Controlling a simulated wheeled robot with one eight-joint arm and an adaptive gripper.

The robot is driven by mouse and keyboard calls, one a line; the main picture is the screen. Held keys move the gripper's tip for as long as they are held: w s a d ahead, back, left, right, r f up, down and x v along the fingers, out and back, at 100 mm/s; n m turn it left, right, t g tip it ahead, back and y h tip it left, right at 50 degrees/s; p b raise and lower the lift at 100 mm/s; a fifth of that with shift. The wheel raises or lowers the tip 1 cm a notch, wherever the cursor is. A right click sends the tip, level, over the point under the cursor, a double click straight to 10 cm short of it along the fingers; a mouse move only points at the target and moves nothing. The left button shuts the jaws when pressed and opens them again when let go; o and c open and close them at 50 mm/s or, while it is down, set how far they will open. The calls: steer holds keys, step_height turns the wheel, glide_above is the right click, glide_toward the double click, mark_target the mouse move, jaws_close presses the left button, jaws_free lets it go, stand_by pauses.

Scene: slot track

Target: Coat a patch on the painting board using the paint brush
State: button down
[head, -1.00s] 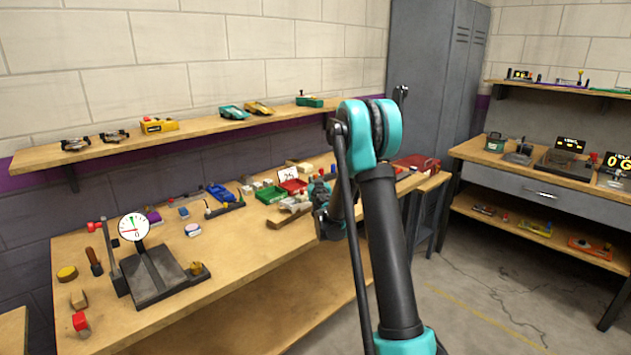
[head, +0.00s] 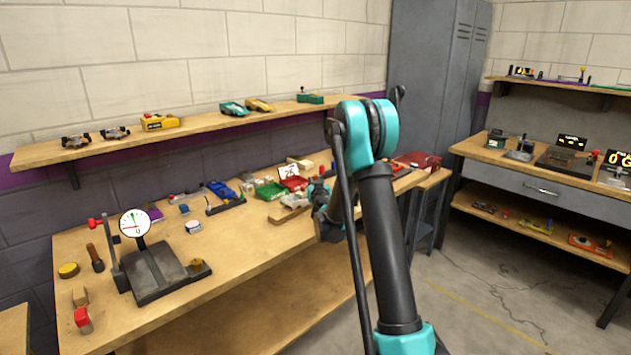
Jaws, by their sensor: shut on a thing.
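My gripper (head: 320,197) is small and mostly hidden behind my own arm, over the right part of the long workbench. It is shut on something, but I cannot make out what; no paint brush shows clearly. A flat brown board (head: 288,217) lies on the bench just left of my gripper, with pale pieces (head: 295,201) on it. I cannot tell whether this is the painting board, or whether my gripper touches it.
The workbench (head: 240,240) has clear room at its front middle. A dial gauge stand (head: 160,272) is at left. A green tray (head: 270,191), a red tray (head: 294,183) and a blue car (head: 221,190) stand farther back. A wall shelf (head: 200,128) runs above.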

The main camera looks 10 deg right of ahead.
steer(key=shift+w+a, duration=0.1)
steer(key=shift+w+a, duration=1.6)
steer(key=shift+w, duration=0.2)
steer(key=shift+s+d+f, duration=0.1)
steer(key=shift+s+d, duration=1.3)
steer(key=shift+s, duration=0.15)
steer(key=shift+s+d, duration=0.2)
steer(key=shift+s, duration=0.25)
steer(key=shift+a, duration=0.1)
steer(key=shift+w+a, duration=1.75)
steer(key=shift+w, duration=0.15)
steer(key=shift+s+d, duration=0.1)
steer(key=shift+d, duration=0.05)
